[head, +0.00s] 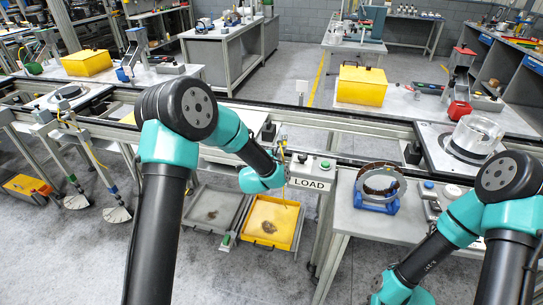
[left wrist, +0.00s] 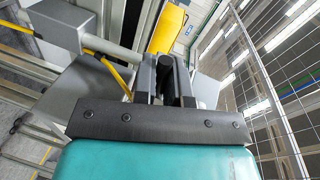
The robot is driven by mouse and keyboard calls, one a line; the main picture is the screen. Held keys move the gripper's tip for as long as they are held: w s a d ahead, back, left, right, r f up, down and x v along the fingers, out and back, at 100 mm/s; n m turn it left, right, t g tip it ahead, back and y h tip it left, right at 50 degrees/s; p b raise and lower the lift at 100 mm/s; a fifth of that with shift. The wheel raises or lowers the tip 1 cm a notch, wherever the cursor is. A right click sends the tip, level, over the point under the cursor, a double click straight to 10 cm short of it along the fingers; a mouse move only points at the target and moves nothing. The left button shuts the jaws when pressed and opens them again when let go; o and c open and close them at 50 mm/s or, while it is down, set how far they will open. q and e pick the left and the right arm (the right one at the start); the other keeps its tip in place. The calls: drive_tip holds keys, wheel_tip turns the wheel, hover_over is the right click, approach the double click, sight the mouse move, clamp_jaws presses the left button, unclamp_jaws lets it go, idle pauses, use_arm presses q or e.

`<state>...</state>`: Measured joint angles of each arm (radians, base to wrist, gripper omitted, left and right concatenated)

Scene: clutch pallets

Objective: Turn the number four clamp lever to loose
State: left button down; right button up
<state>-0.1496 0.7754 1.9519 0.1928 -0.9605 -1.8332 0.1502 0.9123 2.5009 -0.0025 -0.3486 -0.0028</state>
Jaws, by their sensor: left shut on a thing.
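My left gripper shows in the left wrist view (left wrist: 168,68). Its two grey fingers are shut on a dark, rounded, handle-like piece (left wrist: 165,76), which I take to be a clamp lever. No number or loose marking can be read on it. In the head view my left arm reaches to the rail beside the LOAD sign (head: 309,184). There the fingers and the lever are too small or hidden to make out. My right arm bends down at the lower right, and its gripper does not show.
A ring in a blue cradle (head: 376,205) stands on the bench right of the sign. A yellow tray (head: 268,222) lies below the rail. A yellow bin (head: 361,86) stands behind it.

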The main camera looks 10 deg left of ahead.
idle(0.4)
use_arm(q)
drive_tip(key=c, duration=1.2)
unclamp_jaws()
drive_tip(key=shift+s, duration=0.15)
drive_tip(key=s+r, duration=0.3)
drive_tip(key=s, duration=1.3)
drive_tip(key=shift+s+a+r, duration=0.2)
drive_tip(key=shift+s+a, duration=0.2)
drive_tip(key=shift+a, duration=0.05)
